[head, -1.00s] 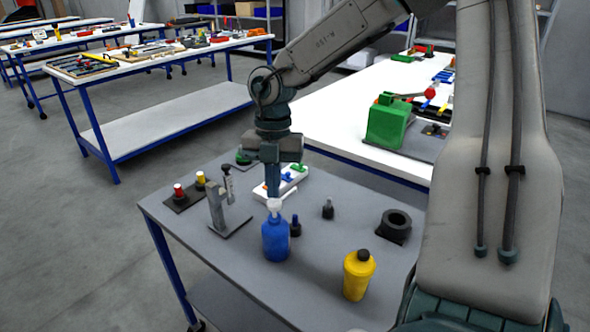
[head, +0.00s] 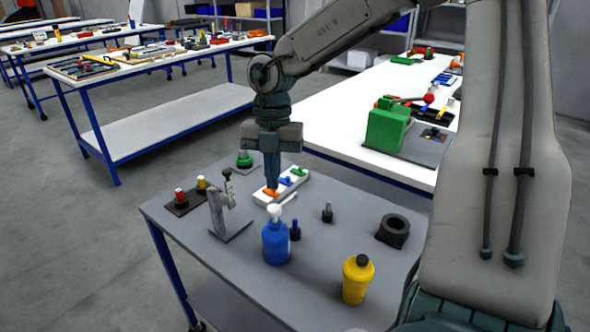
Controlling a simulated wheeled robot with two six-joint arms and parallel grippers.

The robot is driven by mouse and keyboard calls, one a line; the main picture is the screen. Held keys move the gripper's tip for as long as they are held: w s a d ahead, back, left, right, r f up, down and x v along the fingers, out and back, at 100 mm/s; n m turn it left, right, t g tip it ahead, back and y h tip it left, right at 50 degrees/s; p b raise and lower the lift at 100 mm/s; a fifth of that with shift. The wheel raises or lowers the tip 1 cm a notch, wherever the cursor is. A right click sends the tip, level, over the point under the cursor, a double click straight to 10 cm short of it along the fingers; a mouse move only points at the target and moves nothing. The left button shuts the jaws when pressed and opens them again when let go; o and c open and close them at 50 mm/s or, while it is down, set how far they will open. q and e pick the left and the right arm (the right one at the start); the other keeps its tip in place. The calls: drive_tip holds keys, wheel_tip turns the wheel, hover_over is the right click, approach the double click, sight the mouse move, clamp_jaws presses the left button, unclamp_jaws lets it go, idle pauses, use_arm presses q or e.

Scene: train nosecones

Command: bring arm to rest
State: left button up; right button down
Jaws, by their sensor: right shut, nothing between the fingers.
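My right gripper (head: 272,184) points straight down over the grey table (head: 190,218), in the middle of the head view. Its fingers are together and hold nothing. I cannot tell how far above the table the fingertips are. My left gripper is not in view.
A metal stand (head: 217,211) is left of the gripper, with red and yellow-topped pieces (head: 181,197) beyond it. A yellow bottle (head: 357,280) and a black ring (head: 393,229) stand to the right. A white table (head: 330,125) with a green block (head: 386,129) lies behind.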

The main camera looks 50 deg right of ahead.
wheel_tip(320, 180, up, 2)
drive_tip(key=shift+r+p, duration=0.15)
drive_tip(key=shift+p, duration=0.2)
